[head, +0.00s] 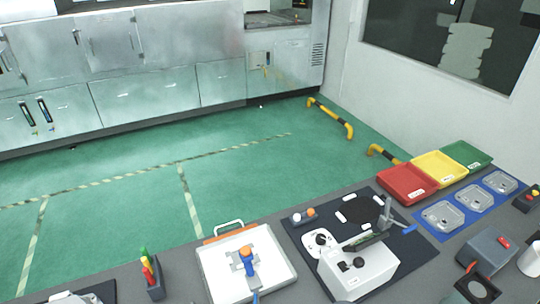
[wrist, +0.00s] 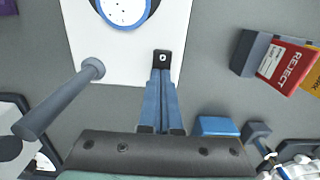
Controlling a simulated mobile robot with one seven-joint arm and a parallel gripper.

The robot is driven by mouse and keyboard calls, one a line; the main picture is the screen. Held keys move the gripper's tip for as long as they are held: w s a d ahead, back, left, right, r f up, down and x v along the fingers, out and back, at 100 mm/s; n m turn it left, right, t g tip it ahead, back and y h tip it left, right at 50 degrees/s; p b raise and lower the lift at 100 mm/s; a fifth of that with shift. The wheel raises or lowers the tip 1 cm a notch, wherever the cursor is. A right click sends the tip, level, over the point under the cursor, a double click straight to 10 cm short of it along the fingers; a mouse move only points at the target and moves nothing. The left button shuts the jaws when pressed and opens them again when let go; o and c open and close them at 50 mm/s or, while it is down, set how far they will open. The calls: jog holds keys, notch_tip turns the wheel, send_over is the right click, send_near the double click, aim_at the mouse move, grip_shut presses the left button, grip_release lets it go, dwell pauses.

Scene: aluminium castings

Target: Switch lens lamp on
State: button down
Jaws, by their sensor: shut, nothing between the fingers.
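In the wrist view, my gripper (wrist: 161,72) has its blue fingers shut together with nothing between them. The tips point at a small black switch (wrist: 163,58) with a white mark, on a white panel (wrist: 105,62). The tips overlap the switch's near edge in the picture; I cannot tell whether they touch it. A round white disc with a blue rim (wrist: 123,8) is cut off at the top of that panel. A grey post (wrist: 60,98) rises from the panel at the left. I cannot make out the lamp's light or my gripper in the head view.
In the wrist view, a red block marked REJECT (wrist: 287,62) stands at the right. In the head view, red (head: 407,184), yellow (head: 440,167) and green (head: 467,154) trays line the bench's back right. A white tray (head: 212,268) lies left of a white device (head: 367,275).

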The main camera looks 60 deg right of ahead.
jog(key=shift+f, duration=0.1)
jog(key=shift+s+a+r+p, duration=0.25)
jog(key=shift+s+a+p, duration=0.15)
jog(key=shift+s+p, duration=0.4)
jog(key=shift+w, duration=0.15)
notch_tip(320, 180, up, 4)
jog(key=p, duration=0.4)
jog(key=shift+r, duration=0.2)
notch_tip(320, 180, up, 10)
jog(key=b, duration=0.1)
jog(key=shift+f, duration=0.2)
